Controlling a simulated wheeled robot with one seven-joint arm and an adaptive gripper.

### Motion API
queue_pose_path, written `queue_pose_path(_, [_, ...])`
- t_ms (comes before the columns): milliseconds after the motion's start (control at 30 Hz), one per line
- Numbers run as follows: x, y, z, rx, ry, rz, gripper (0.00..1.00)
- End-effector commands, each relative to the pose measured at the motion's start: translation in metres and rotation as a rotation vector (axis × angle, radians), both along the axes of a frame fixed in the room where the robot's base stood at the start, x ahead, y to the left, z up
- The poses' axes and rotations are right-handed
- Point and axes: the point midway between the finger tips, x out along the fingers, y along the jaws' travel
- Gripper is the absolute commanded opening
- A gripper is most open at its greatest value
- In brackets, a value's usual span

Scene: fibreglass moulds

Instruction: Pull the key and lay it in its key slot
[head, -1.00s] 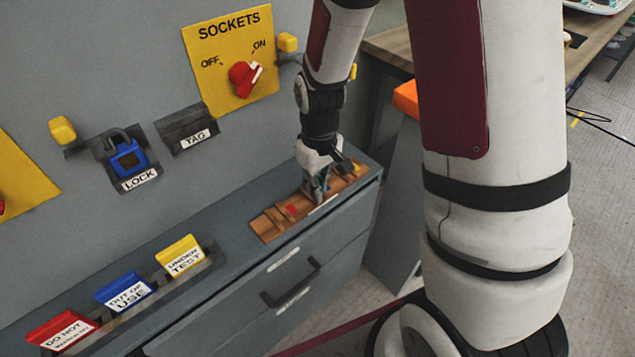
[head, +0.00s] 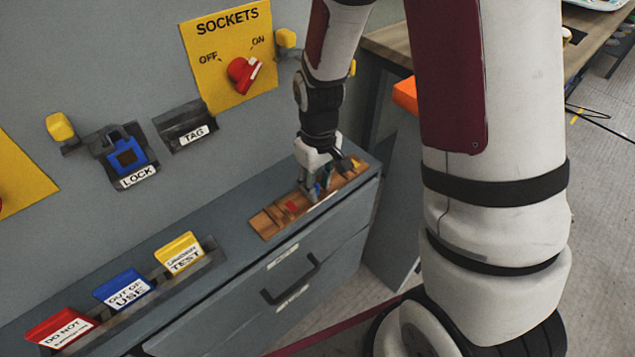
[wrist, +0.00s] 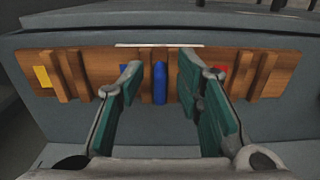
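A wooden key board (head: 265,224) lies on the grey ledge and spans the wrist view (wrist: 110,66). A blue key-like piece (wrist: 160,83) lies in the middle of the board, between wooden dividers. My gripper (head: 318,190) is low over the board. In the wrist view my gripper (wrist: 160,95) is open, its green-padded fingers standing either side of the blue piece with gaps. A blue padlock (head: 126,158) hangs at the LOCK holder; no key can be made out in it.
The board also holds a red piece (wrist: 218,72) and a yellow piece (wrist: 42,77). The SOCKETS switch (head: 242,74) and TAG holder (head: 185,128) are on the wall panel. Red, blue and yellow signs (head: 125,288) stand left on the ledge. A drawer handle (head: 290,283) sticks out below.

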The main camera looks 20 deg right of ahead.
Motion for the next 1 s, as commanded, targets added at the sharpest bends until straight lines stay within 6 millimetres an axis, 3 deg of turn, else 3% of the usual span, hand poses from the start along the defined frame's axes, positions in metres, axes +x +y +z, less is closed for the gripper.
queue_pose_path(167, [0.001,0.0,0.017,0.0,-0.004,0.0,0.33])
queue_pose_path(600, [0.001,-0.001,0.101,0.0,-0.006,0.0,0.33])
queue_pose_path(800, [0.001,-0.001,0.117,0.0,-0.003,0.0,0.33])
queue_pose_path(1000, [0.0,-0.001,0.119,0.0,-0.001,0.0,0.33])
